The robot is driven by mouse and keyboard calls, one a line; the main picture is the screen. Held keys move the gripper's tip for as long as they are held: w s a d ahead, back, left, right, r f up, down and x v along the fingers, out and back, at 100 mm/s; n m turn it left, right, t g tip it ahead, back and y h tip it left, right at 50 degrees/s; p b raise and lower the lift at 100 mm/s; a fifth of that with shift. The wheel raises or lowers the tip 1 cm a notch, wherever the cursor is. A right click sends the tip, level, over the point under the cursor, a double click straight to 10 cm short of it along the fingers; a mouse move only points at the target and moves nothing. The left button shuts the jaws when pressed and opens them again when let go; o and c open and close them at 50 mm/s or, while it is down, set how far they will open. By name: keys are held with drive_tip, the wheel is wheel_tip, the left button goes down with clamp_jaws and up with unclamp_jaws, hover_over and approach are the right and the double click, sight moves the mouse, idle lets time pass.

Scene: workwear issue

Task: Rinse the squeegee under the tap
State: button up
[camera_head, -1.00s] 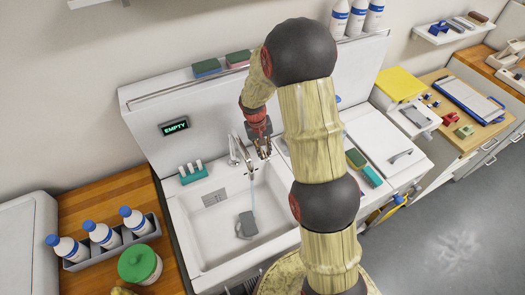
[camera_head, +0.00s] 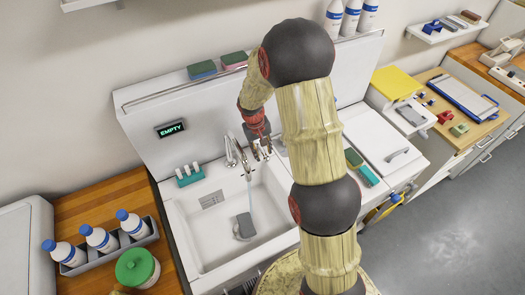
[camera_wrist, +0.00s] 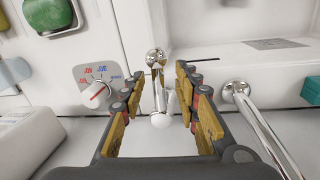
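A chrome tap (camera_head: 231,152) stands at the back of the white sink (camera_head: 188,228), and a thin water stream (camera_head: 250,192) runs from it. A dark grey block-like thing (camera_head: 245,225) lies in the basin under the stream; I cannot tell if it is the squeegee. My gripper (camera_head: 261,153) is just right of the tap. The tap's spout (camera_wrist: 265,130) is to the right there.
A dial (camera_wrist: 97,90) with red and blue marks is left of the lever. A panel reading EMPTY (camera_head: 171,129) is on the backsplash. A teal holder (camera_head: 190,176) stands behind the basin. A bottle rack (camera_head: 105,250) and green-lidded jar (camera_head: 137,267) are on the left counter.

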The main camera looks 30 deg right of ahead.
drive_tip(key=shift+r, duration=0.1)
wheel_tip(320, 180, up, 12)
drive_tip(key=a, duration=0.1)
drive_tip(key=shift+a, duration=0.4)
drive_tip(key=o, duration=0.3)
drive_tip(key=shift+w, duration=0.1)
